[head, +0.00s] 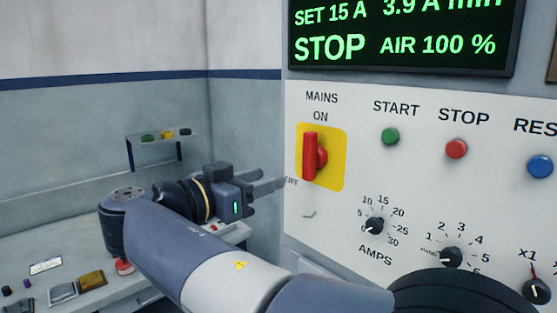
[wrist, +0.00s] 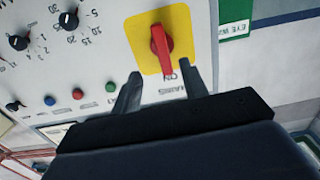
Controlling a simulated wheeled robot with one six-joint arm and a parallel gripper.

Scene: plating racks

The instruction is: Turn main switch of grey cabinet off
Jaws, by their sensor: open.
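The main switch (head: 310,156) is a red rotary handle on a yellow plate (head: 335,170) on the grey cabinet (head: 440,185). My gripper (head: 276,185) is left of the switch in the head view, pointing at the panel, apart from the handle. In the wrist view, which shows the panel roughly upside down, the open fingers (wrist: 163,76) straddle the ON label side, and the red handle (wrist: 161,42) lies beyond and between them. Nothing is held.
Green START (head: 390,136), red STOP (head: 456,148) and blue reset (head: 540,166) buttons sit right of the switch. The AMPS knob (head: 374,226) and other dials are below. A display (head: 400,40) is above. A bench (head: 60,270) with small items stands at the left.

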